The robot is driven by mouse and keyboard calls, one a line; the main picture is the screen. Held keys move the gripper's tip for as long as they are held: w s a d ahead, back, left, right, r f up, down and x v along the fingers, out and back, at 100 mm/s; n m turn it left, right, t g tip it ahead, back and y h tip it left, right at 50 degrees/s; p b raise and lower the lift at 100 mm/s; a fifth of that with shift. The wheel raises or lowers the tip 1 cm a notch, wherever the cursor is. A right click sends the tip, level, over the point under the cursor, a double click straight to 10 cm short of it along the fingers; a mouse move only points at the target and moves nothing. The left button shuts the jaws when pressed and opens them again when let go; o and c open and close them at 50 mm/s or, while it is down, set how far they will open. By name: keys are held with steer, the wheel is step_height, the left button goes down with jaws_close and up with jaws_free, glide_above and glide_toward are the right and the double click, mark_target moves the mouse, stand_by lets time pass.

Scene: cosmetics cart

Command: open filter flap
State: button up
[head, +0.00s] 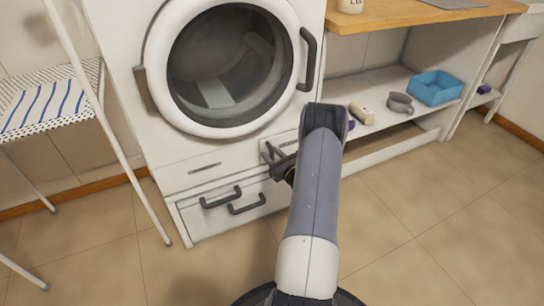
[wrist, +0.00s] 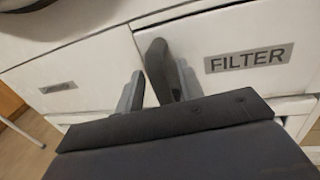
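The filter flap (wrist: 215,35) is a white panel with a grey label reading FILTER, on the right in the wrist view. In the head view the flap (head: 285,138) shows low on the washing machine's front, partly hidden by my arm. Its dark upright handle (wrist: 158,68) stands at the flap's left side. My gripper (wrist: 158,88) has its two grey fingers apart, one on each side of the handle, with a visible gap on the left. The right finger is close to the handle; I cannot tell whether it touches. The flap looks shut.
The washing machine (head: 152,105) has a closed round door. A lower drawer (head: 195,228) has two dark handles. A folding rack (head: 115,140) stands at left. A shelf unit (head: 345,88) with a blue basket (head: 435,88) stands at right. The tiled floor in front is clear.

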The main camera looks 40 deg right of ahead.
steer(key=shift+c, duration=0.5)
jaws_close()
